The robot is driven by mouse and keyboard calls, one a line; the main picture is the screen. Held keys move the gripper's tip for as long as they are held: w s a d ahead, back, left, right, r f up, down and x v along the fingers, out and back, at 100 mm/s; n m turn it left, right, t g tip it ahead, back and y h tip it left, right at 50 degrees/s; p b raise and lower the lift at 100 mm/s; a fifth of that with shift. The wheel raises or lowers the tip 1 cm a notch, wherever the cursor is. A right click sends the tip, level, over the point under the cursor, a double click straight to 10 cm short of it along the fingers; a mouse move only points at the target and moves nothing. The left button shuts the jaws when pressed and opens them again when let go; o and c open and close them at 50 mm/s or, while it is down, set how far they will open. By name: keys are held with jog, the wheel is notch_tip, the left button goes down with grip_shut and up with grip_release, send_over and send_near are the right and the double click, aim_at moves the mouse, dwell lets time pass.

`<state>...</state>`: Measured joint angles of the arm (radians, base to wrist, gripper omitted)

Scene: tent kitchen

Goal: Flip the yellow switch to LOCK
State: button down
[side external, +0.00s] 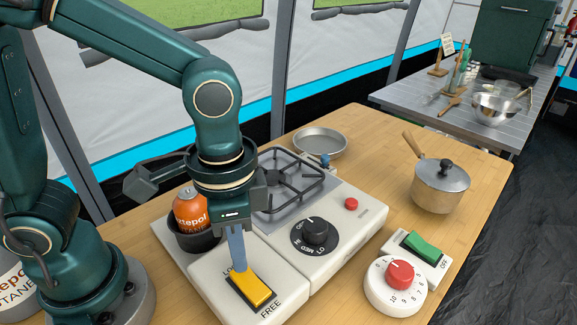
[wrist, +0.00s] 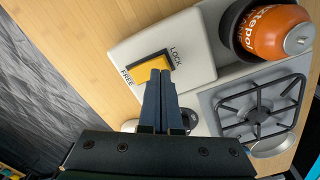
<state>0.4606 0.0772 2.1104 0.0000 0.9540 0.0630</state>
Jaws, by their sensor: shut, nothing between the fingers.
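The yellow rocker switch (side external: 252,290) sits in a dark frame on a white panel at the near edge of the stove unit. FREE is printed at its near end; the LOCK label at the far end is partly hidden by my fingers in the side view. My gripper (side external: 240,272) is shut and empty, pointing down at the LOCK end of the switch. In the wrist view my fingertips (wrist: 160,73) overlap the edge of the yellow switch (wrist: 150,66), and both labels are readable. I cannot tell whether they touch it, or which end is pressed down.
An orange gas canister (side external: 190,210) stands in a dark holder behind the switch. The burner (side external: 285,180) and black knob (side external: 315,234) are to the right. A green switch (side external: 418,247), red-knobbed timer (side external: 397,285) and lidded pot (side external: 439,188) stand farther right.

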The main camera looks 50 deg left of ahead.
jog(key=shift+f, duration=1)
dwell(0.9)
jog(key=shift+r, duration=3.55)
jog(key=shift+w+a+r, duration=0.1)
jog(key=s+a+r+n+t, duration=0.1)
jog(key=a+n+t, duration=0.4)
jog(key=a, duration=0.3)
jog(key=shift+s+a+n+t, duration=0.3)
jog(key=shift+a+n, duration=0.1)
jog(key=shift+n, duration=0.1)
